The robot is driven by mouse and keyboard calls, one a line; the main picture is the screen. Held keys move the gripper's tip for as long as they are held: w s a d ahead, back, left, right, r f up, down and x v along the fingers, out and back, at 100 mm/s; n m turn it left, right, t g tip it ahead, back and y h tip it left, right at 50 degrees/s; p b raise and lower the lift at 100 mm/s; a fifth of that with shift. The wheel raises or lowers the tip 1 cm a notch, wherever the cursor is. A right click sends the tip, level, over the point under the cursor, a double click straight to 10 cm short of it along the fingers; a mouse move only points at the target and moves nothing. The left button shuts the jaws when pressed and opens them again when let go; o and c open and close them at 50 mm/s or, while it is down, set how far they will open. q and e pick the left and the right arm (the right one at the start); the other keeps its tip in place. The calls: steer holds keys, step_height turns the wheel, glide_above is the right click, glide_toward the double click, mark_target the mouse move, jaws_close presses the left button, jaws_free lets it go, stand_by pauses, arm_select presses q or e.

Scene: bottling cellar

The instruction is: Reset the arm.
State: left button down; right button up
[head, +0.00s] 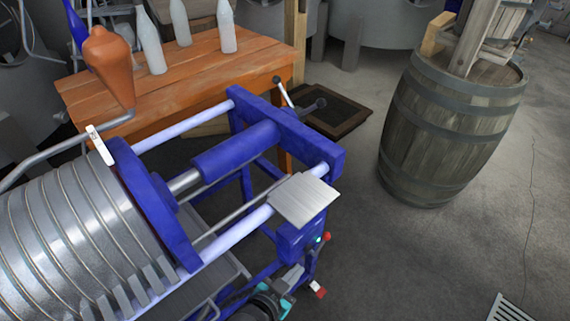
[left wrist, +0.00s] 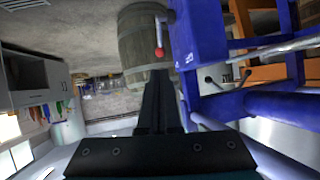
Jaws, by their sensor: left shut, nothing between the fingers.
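My left gripper (head: 293,278) is low at the bottom centre of the head view, close beside the front end of the blue filter press (head: 316,150). In the left wrist view its dark fingers (left wrist: 160,75) are together and hold nothing. A red-knobbed lever (left wrist: 159,52) of the press shows just beyond the fingertips; I cannot tell whether they touch. Part of the gripper is hidden by the press frame in the head view. My right gripper is in neither view.
An orange wooden table (head: 195,68) with several pale bottles (head: 150,42) stands behind the press. A wooden barrel (head: 450,125) stands at the right. A floor grate (head: 508,308) is at bottom right. The floor right of the press is clear.

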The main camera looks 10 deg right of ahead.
arm_select(q)
steer(key=s+a+f+n+g+y+b, duration=0.1)
steer(key=s+a+f+n+g+y, duration=0.15)
steer(key=s+a+f, duration=0.5)
steer(key=s+a+f+n+g+y+b, duration=0.1)
steer(key=s+a+f+g+y+b, duration=0.15)
steer(key=s+a+f, duration=0.5)
steer(key=s+a+f+n+g+y, duration=0.1)
steer(key=s+a+f, duration=0.4)
steer(key=s, duration=0.3)
steer(key=s+a+f+n+g+y, duration=0.1)
steer(key=s+a+f, duration=0.3)
steer(key=s, duration=0.5)
step_height(320, 180, down, 2)
steer(key=shift+a+f+n+g+y, duration=0.1)
steer(key=shift+a+n+g+y, duration=0.4)
steer(key=shift+g, duration=0.3)
steer(key=shift+w+d, duration=0.1)
steer(key=shift+d, duration=0.05)
